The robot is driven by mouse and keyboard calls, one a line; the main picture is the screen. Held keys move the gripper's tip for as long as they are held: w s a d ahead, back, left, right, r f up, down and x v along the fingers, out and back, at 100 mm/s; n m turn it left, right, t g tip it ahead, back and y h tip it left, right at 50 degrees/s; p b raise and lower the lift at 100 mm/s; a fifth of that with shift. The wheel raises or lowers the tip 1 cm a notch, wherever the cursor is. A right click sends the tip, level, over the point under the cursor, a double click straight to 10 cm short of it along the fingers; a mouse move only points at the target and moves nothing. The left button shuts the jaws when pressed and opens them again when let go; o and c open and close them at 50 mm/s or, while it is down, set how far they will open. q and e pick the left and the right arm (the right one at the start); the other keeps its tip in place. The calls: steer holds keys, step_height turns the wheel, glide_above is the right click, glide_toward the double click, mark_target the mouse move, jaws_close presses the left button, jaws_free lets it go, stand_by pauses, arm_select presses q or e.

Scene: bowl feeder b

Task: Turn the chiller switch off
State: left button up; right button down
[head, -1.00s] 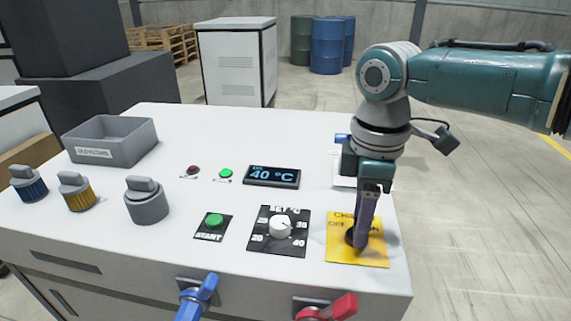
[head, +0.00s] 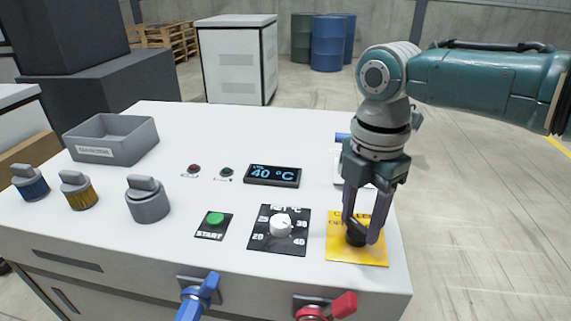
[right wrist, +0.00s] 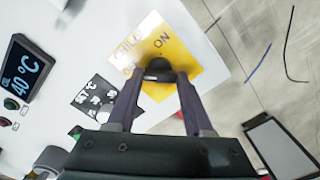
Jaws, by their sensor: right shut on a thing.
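The chiller switch is a round black knob (head: 355,238) on a yellow plate (head: 342,256) at the front right of the white console. It also shows in the right wrist view (right wrist: 158,70), with the word ON readable on the plate (right wrist: 181,58). My right gripper (head: 361,228) points down over the plate, one finger on each side of the knob, shut on it. The fingers hide part of the lettering. The green lamp (head: 226,172) is dark, and so is the red lamp (head: 193,169). My left gripper is not in view.
A dial (head: 281,226) on a black plate and a green START button (head: 216,219) are left of the switch. The display (head: 272,175) reads 40 °C. Blue (head: 200,292) and red (head: 335,307) levers stick out in front. A grey bin (head: 112,141) stands far left.

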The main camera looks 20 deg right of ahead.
mark_target(359, 226)
steer(key=shift+a+n, duration=0.1)
steer(key=shift+n, duration=0.3)
steer(key=shift+c, duration=1.4)
jaws_free()
step_height(359, 226, up, 10)
steer(key=p, duration=0.1)
